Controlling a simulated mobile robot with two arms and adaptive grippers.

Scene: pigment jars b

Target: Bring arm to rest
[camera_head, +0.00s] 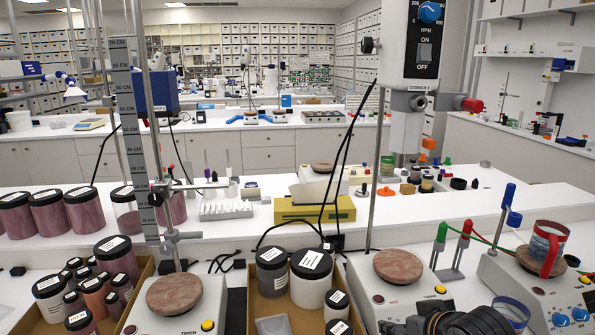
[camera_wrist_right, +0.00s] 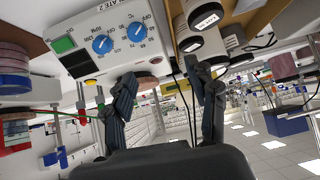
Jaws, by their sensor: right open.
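My right gripper (camera_head: 455,320) shows as dark segmented parts at the bottom right of the head view, low in front of the hot plates. In the right wrist view, its two dark fingers stand apart with nothing between them (camera_wrist_right: 163,88). Past the fingers, that view shows a tilted picture of a hot plate (camera_wrist_right: 105,45) with two blue knobs, and jars with dark lids (camera_wrist_right: 203,18). I cannot tell the exact gap between the gripper and the hot plates. My left gripper is in neither view.
A cardboard box (camera_head: 253,310) holds jars. A stirrer (camera_head: 425,40) hangs overhead on a metal rod (camera_head: 384,150).

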